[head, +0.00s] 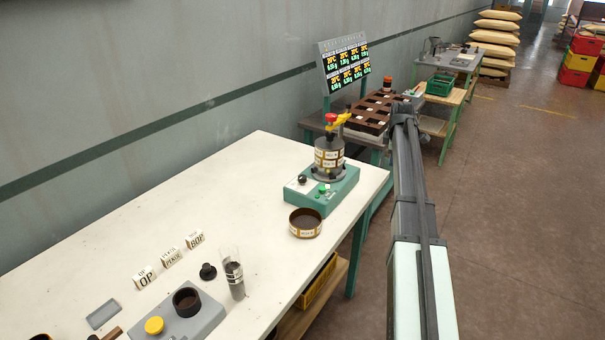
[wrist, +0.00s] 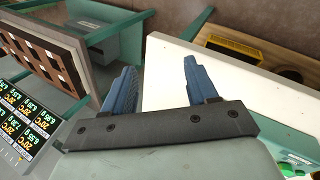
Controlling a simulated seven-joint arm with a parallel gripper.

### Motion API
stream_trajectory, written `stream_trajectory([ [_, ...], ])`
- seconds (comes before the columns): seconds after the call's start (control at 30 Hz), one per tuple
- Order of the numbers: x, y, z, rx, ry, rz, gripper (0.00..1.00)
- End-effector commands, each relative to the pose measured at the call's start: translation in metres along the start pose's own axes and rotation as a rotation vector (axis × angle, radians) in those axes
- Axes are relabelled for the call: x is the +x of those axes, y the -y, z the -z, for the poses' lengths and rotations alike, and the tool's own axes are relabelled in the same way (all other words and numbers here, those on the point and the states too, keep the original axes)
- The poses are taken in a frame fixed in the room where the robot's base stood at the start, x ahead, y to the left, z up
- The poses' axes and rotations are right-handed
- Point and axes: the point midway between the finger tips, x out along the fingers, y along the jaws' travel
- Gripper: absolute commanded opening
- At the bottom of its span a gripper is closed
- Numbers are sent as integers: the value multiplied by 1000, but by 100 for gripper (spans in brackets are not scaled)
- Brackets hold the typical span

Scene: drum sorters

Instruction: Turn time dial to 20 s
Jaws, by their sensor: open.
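The sieve shaker machine (head: 330,192) has a green base and stands on the far right part of the white table. A black dial (head: 302,179) sits on its front, with a green button (head: 323,188) to its right; the dial's marks are too small to read. A stack of sieves (head: 329,155) with a red and yellow top stands on the base. In the wrist view only a corner of the green base (wrist: 296,150) shows, at the lower right. My gripper (wrist: 160,66) is open and empty, its blue fingers spread over the table's edge, well apart from the dial.
A loose round sieve (head: 305,223) lies in front of the machine. The white table (head: 240,190) is mostly clear left of it. Label blocks (head: 170,257), a clear cylinder (head: 233,278) and a grey device (head: 180,318) stand nearer. A display (head: 345,65) and compartment tray (head: 375,110) are beyond.

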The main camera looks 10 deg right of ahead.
Motion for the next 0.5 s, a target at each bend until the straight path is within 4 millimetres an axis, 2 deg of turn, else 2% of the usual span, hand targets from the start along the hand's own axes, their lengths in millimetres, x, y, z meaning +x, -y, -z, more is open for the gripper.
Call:
stream_trajectory([
  [0.03, -24, -11, 22, -45, -28, -2, 58],
  [0.23, -111, -31, 94, -231, -130, 4, 58],
  [0.37, -163, -33, 137, -341, -191, 14, 58],
  [0.5, -209, -22, 184, -434, -244, 49, 58],
])
